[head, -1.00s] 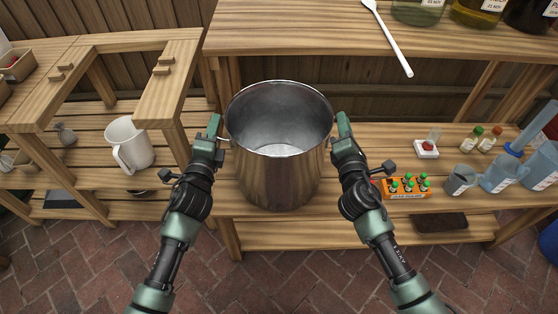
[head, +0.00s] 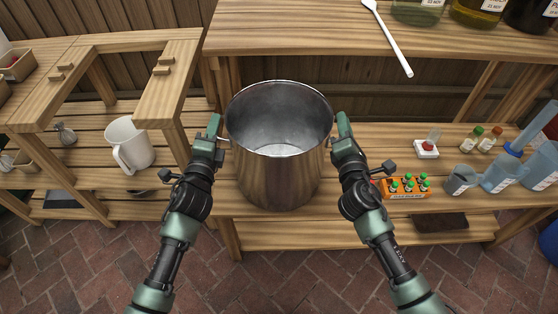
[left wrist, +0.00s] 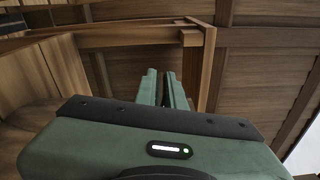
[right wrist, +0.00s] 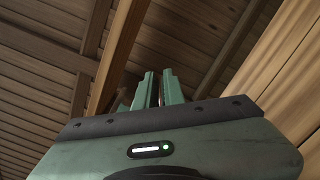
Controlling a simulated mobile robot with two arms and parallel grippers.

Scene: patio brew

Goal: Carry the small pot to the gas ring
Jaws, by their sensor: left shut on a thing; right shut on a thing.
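The small pot (head: 278,175) is a tall, shiny steel pot with an open top, upright in the middle of the head view. Its inside looks empty. My left gripper (head: 217,136) is at the pot's left side, shut on its left handle. My right gripper (head: 342,134) is at the right side, shut on its right handle. The handles are mostly hidden by the fingers. In the left wrist view the fingers (left wrist: 166,88) are close together; so are those in the right wrist view (right wrist: 158,88). No gas ring can be made out.
A wooden shelf (head: 300,35) with a white spoon (head: 390,38) stands behind the pot. A white jug (head: 129,145) is on the left bench. An orange rack of small bottles (head: 406,188), a grey cup (head: 461,180) and a blue jug (head: 501,174) stand at the right. Brick floor (head: 270,270) lies in front.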

